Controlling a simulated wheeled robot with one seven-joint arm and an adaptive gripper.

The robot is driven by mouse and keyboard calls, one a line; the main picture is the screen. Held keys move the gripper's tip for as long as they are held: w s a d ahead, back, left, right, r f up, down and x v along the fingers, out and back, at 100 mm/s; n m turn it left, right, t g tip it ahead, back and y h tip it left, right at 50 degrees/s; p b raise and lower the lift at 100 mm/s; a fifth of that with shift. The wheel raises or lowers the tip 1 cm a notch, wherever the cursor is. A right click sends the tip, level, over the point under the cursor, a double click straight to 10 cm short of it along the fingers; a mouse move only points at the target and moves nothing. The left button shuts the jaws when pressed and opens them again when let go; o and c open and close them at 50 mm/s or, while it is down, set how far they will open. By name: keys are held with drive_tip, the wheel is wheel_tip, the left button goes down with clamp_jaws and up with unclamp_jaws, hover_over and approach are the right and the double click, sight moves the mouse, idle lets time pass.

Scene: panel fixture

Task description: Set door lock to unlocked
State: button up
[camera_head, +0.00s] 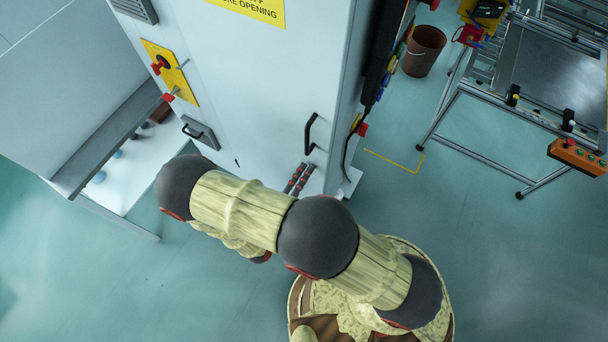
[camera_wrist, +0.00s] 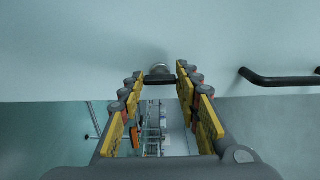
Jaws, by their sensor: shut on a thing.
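The door lock (camera_wrist: 160,69) shows in the wrist view as a small round metal piece on the pale panel, with a dark bar (camera_wrist: 160,79) across it. My gripper (camera_wrist: 160,78) has its yellow-padded fingers on either side of the bar, shut on it. The lock's exact turn is hard to read here. In the head view my gripper (camera_head: 303,168) shows only as dark, red-marked fingers at the cabinet's lower right. My arm hides the rest of it, and I cannot make out the lock there.
The white cabinet (camera_head: 260,90) has a black handle (camera_head: 310,133); a black handle (camera_wrist: 280,79) also shows right of my gripper in the wrist view. A yellow plate with red knobs (camera_head: 170,72) is at left.

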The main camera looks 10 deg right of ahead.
idle(0.3)
drive_tip(key=o, duration=1.1)
drive_tip(key=shift+o, duration=0.3)
drive_tip(key=v, duration=1.2)
drive_tip(key=shift+a, duration=0.1)
